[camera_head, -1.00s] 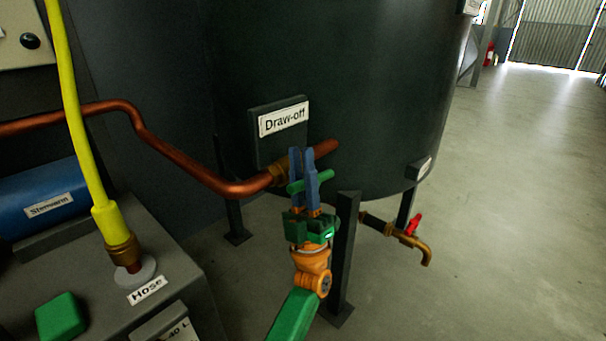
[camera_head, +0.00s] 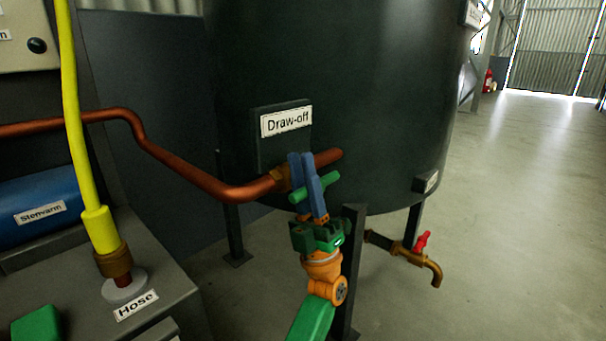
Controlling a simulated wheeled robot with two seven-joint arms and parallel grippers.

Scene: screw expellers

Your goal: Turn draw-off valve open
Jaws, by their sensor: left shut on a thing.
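The draw-off valve sits on the copper pipe (camera_head: 235,190) at the dark tank, below the white "Draw-off" label (camera_head: 286,121). Its green handle (camera_head: 328,182) is a short bar, tilted up to the right. My left gripper (camera_head: 304,176), with blue fingers, reaches up from below and is shut on the green handle. The fingers lean a little to the left at their tips. The handle's ends stick out on both sides of the fingers. The fingers hide part of the valve body and the brass fitting (camera_head: 282,178). My right gripper is out of view.
The big dark tank (camera_head: 350,80) fills the middle, with a leg (camera_head: 352,270) close to my left arm. A brass tap with a red handle (camera_head: 422,241) is low on the right. A yellow hose (camera_head: 75,130) and a grey box stand at left. The floor at right is clear.

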